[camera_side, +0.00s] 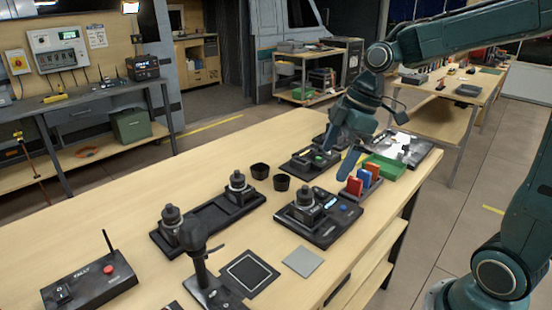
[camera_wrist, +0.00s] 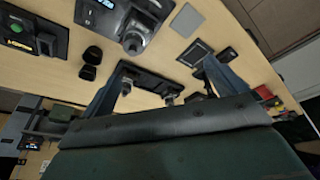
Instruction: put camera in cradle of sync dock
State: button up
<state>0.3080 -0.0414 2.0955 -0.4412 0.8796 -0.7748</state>
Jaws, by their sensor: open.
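A black camera (camera_side: 305,200) with an upright lens sits on a black dock (camera_side: 325,232) that has a small screen and a blue button. This camera also shows in the wrist view (camera_wrist: 133,40). Two similar cameras, one nearer (camera_side: 173,220) and one farther (camera_side: 238,188), stand at the ends of a long black tray (camera_side: 208,216) with an empty recess between them. My gripper (camera_side: 338,155) is open and empty, above the table's far part, beyond the dock with the blue button. In the wrist view its fingers (camera_wrist: 165,72) are spread apart, well above the table.
Two black cups (camera_side: 260,171) stand behind the dock. A device with a green button (camera_side: 312,162), a rack of coloured cards (camera_side: 362,183) and a green tray (camera_side: 386,168) are near my gripper. A grey square (camera_side: 303,261), dark mat (camera_side: 248,273) and red-button box (camera_side: 90,287) lie in front.

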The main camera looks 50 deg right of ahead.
jog(key=s+a+r+m+t+h, duration=0.1)
jog(key=s+m, duration=0.3)
jog(key=s, duration=0.4)
jog(key=s+a+r+m+t+h, duration=0.1)
jog(key=s+m+t, duration=0.1)
jog(key=s+m, duration=0.3)
jog(key=s, duration=0.3)
jog(key=shift+a+r+m, duration=0.15)
jog(key=shift+r+m, duration=0.05)
jog(key=shift+m, duration=0.1)
dwell(0.5)
